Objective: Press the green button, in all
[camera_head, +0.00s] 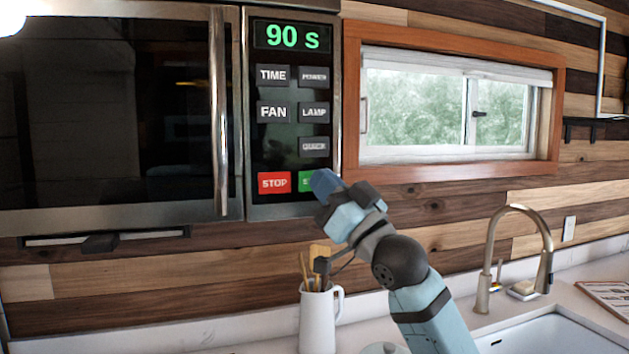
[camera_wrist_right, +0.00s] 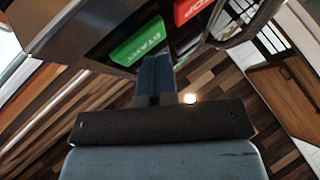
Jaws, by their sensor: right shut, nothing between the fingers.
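The microwave's control panel (camera_head: 291,110) shows "90 S" in green on its display. The green button (camera_head: 305,181) is at the panel's lower right, partly hidden behind my right gripper (camera_head: 325,183). In the right wrist view the green button (camera_wrist_right: 138,42) reads "START". My right gripper's blue fingers (camera_wrist_right: 154,75) are shut and empty, with their tips close to the button's lower edge in that view. I cannot tell whether they touch it. The red STOP button (camera_head: 274,183) is just left of the green one. My left gripper is not in view.
The microwave door (camera_head: 110,110) has a vertical handle (camera_head: 218,110) left of the panel. Below stand a white pitcher (camera_head: 317,320) with utensils and, further right, a faucet (camera_head: 515,255) and sink (camera_head: 550,335). A window (camera_head: 450,105) is to the right.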

